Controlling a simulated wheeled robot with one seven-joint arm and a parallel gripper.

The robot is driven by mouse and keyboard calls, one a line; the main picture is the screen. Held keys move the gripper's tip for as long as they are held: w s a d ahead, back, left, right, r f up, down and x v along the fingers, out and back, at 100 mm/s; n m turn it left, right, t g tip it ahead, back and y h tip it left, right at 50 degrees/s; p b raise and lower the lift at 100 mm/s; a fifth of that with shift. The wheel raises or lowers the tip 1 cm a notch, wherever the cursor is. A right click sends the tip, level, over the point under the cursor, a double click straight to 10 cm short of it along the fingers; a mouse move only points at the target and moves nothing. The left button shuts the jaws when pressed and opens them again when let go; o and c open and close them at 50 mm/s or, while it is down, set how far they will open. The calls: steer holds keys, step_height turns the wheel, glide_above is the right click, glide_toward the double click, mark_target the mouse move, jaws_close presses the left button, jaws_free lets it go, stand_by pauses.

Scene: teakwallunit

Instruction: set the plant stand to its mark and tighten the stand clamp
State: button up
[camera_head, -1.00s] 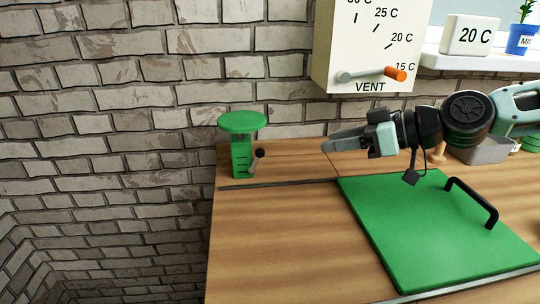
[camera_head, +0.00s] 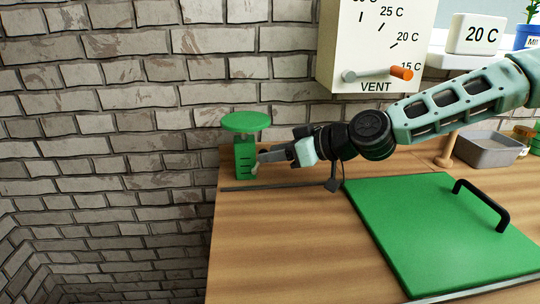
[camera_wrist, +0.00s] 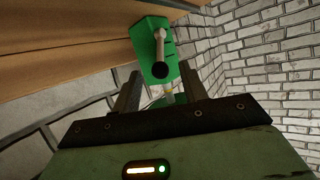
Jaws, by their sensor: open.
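The green plant stand (camera_head: 244,160) stands upright at the left end of the wooden counter by the brick wall, with a round green top and dark marks on its column. In the wrist view the stand (camera_wrist: 144,44) lies beyond my fingers. Its clamp lever (camera_wrist: 160,45) is a pale arm with a black knob (camera_wrist: 158,69). My gripper (camera_head: 262,157) is open beside the stand's right side and covers part of the lever in the head view. In the wrist view the knob shows ahead of the gap between my fingers (camera_wrist: 160,88); I cannot tell whether they touch it.
A green board (camera_head: 440,235) with a black handle (camera_head: 482,205) covers the counter's right part. A grey tray (camera_head: 490,150) and a wooden peg (camera_head: 446,150) stand behind it. The vent panel (camera_head: 376,45) with an orange-tipped lever hangs above. A dark rail (camera_head: 280,185) runs along the counter.

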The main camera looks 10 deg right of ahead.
steer(key=shift+x, duration=0.8)
jaws_close()
steer(key=shift+d+f+b, duration=0.1)
steer(key=shift+f+b, duration=0.2)
steer(key=shift+b, duration=0.1)
steer(key=shift+d+f+m+y+b, duration=0.1)
steer(key=shift+d+m+y+b, duration=0.2)
steer(key=shift+y+b, duration=0.25)
jaws_free()
